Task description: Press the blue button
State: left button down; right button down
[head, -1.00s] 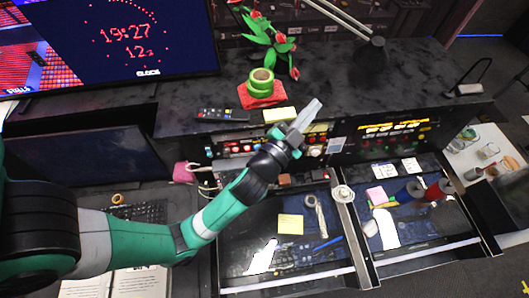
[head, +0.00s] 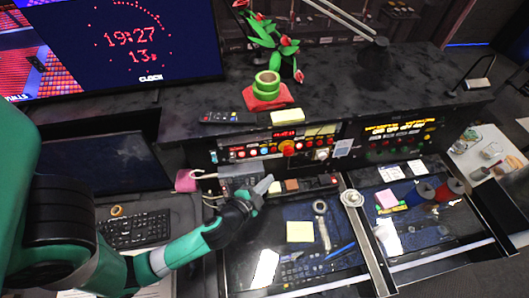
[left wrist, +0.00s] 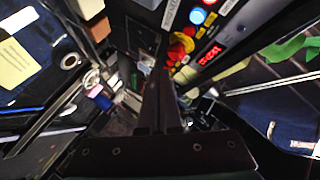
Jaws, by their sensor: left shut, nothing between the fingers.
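In the head view the row of small buttons is on the front panel (head: 275,150); I cannot be sure there which one is blue. My left gripper (head: 266,184) is shut and empty, just below and in front of that panel, apart from it. Its closed fingers (left wrist: 160,85) point up the middle of the left wrist view, with the blue button to their upper right. My right gripper is not in view.
A red and yellow knob (left wrist: 180,48) stands beside the small buttons. Small blocks (head: 292,185) lie below the panel, near my gripper. A keyboard (head: 135,230) is at left.

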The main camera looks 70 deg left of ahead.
aim_at(264, 151)
pick_arm(q)
jog(key=a+p, duration=0.2)
jog(key=w+a+p, duration=0.1)
jog(key=a+p, duration=0.5)
jog(key=shift+w+f, duration=0.2)
jog(key=shift+f, duration=0.2)
jog(key=shift+a+f, duration=0.2)
jog(key=shift+a, duration=0.1)
jog(key=shift+p, duration=0.3)
dwell(1.2)
jog(key=shift+a+r+p, duration=0.1)
jog(key=shift+a+p, duration=0.1)
jog(key=shift+p, duration=0.2)
jog(key=shift+w+a, duration=0.1)
jog(key=shift+a, duration=0.1)
